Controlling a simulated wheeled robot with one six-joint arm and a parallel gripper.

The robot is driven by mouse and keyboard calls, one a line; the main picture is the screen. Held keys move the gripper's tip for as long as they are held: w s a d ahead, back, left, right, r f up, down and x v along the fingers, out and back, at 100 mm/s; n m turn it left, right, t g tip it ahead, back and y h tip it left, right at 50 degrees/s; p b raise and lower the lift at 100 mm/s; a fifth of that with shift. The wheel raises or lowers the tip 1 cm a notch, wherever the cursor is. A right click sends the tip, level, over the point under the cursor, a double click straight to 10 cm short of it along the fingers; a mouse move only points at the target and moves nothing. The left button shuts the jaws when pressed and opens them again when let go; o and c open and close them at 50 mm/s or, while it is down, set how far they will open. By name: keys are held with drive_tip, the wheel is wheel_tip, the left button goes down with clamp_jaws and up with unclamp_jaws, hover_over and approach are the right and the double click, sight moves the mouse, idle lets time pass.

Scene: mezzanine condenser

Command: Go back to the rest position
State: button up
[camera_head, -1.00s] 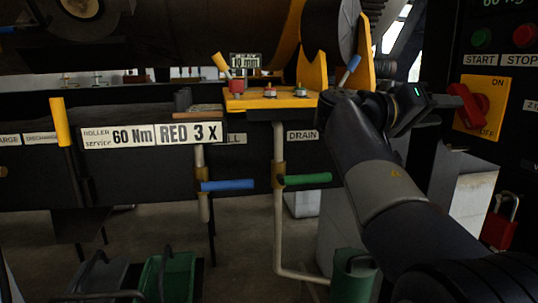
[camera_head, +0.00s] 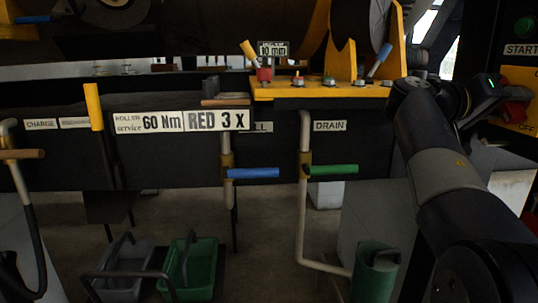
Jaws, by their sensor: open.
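My dark arm rises from the lower right, with a grey band on its forearm. My gripper (camera_head: 497,88) is at the arm's upper end, at the right of the view, beside a green light on the wrist. It appears empty and open, though its fingertips are small and dark. It overlaps in the picture with the red rotary switch (camera_head: 516,112) on a yellow plate (camera_head: 520,78). I cannot tell whether they touch.
A yellow shelf (camera_head: 320,92) holds small parts and a blue-handled tool (camera_head: 380,60). Below are blue (camera_head: 253,173) and green (camera_head: 332,169) valve handles. A green crate (camera_head: 205,270), a grey crate (camera_head: 122,287) and a green can (camera_head: 373,272) stand on the floor.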

drive_tip(key=a, duration=1)
drive_tip(key=d, duration=1)
drive_tip(key=shift+d, duration=0.25)
drive_tip(key=shift+a+r+n+p, duration=0.1)
drive_tip(key=shift+r+n+p, duration=0.2)
drive_tip(key=shift+n+p, duration=0.35)
drive_tip(key=shift+a+n+p, duration=0.1)
drive_tip(key=shift+n+p, duration=0.25)
drive_tip(key=shift+p, duration=0.2)
drive_tip(key=n+p, duration=0.3)
drive_tip(key=shift+s+r, duration=0.15)
drive_tip(key=shift+n+p, duration=0.4)
drive_tip(key=shift+n, duration=0.3)
drive_tip(key=shift+f, duration=0.2)
drive_tip(key=shift+a, duration=0.1)
